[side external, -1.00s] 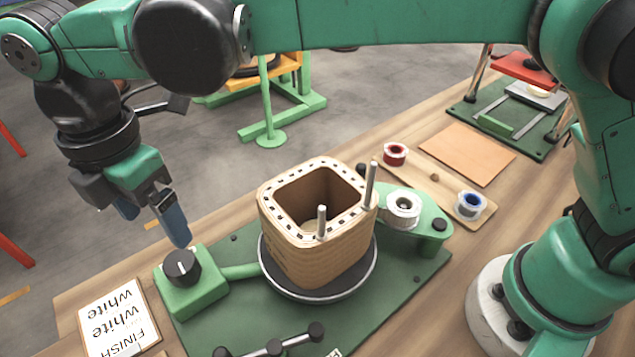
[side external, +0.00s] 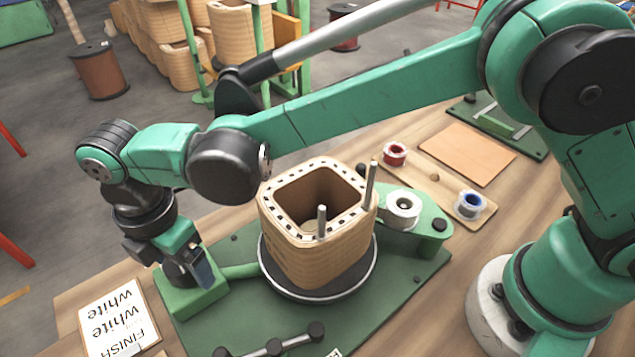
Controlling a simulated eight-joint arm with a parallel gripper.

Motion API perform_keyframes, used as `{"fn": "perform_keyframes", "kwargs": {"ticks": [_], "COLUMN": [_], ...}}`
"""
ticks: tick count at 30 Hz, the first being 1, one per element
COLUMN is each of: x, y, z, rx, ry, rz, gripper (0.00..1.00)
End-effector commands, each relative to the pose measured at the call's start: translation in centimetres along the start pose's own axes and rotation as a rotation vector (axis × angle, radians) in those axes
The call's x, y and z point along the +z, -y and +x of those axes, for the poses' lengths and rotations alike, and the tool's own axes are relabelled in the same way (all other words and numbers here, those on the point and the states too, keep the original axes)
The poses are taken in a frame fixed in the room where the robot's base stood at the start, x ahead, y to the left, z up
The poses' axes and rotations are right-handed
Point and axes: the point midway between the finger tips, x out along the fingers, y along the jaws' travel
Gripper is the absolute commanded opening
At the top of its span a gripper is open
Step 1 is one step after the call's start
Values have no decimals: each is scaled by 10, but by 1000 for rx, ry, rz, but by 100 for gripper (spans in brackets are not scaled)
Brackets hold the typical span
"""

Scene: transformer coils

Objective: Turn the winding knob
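The black winding knob (side external: 178,274) sits on a green block (side external: 190,299) at the front left of the green base plate; my gripper mostly hides it. My gripper (side external: 192,278) points down at the knob, with its blue-grey fingers low around or beside it. I cannot tell whether the fingers touch or grip the knob. The wooden coil former (side external: 318,255) stands upright on a dark round turntable (side external: 330,298) to the right of the knob. Two metal pins rise at the former's rim.
A white sign (side external: 118,318) reading "FINISH" and "white" lies left of the knob. A white spool (side external: 403,207) sits on the green arm behind the former. Red (side external: 395,154) and blue (side external: 470,204) spools stand on a wooden board. A black-knobbed bar (side external: 273,347) lies at the front.

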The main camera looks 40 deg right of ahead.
Motion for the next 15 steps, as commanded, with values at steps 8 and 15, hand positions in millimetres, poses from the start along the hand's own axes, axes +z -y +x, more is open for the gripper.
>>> {"fn": "perform_keyframes", "kwargs": {"ticks": [8, 15], "x": [0, 0], "y": [0, 0], "z": [0, 0], "rx": [0, -1], "ry": [0, 0], "rz": [0, 19], "gripper": [2, 0]}}
